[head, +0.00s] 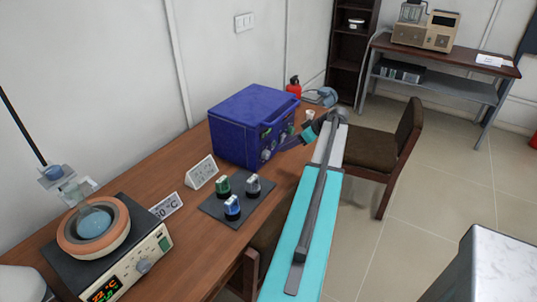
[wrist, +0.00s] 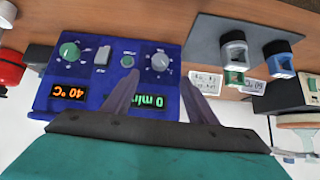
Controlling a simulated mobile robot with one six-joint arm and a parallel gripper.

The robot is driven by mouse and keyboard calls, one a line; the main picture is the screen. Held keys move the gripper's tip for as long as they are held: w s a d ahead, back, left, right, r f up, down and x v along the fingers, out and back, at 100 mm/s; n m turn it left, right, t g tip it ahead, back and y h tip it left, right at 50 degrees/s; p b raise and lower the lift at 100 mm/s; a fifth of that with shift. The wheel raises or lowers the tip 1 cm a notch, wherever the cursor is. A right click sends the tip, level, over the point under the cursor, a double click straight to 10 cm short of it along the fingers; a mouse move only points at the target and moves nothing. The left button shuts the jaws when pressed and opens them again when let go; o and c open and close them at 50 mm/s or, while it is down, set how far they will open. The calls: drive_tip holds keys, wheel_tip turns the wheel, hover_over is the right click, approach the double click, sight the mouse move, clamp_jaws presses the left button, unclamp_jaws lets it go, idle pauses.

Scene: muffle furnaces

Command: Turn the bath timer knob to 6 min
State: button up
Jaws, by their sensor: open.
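The blue bath box (head: 240,122) stands on the wooden bench with its control panel facing my arm. In the wrist view the panel appears upside down, with the grey timer knob (wrist: 160,62) beside a green display (wrist: 147,102) that reads 0 min. A green knob (wrist: 69,50) sits by an orange display (wrist: 67,93) reading 40 °C. My gripper (wrist: 161,80) is open and empty, its fingertips in front of the panel, one to each side of the timer knob in the picture. Whether they touch it, I cannot tell.
A dark mat (head: 212,208) with several small capped items lies left of my arm. A heating mantle (head: 75,270) with a flask stands at the near left. A red bottle (head: 294,87) is beyond the box, and a chair (head: 375,150) is right of the bench.

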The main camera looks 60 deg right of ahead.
sight(268, 155)
drive_tip(key=shift+w, duration=0.2)
drive_tip(key=shift+p+x, duration=2.35)
drive_tip(key=shift+x, duration=4.45)
drive_tip(key=c, duration=1)
drive_tip(key=shift+d, duration=0.2)
drive_tip(key=shift+c, duration=0.4)
drive_tip(key=shift+a, duration=0.15)
drive_tip(key=shift+f, duration=0.1)
drive_tip(key=shift+b, duration=0.3)
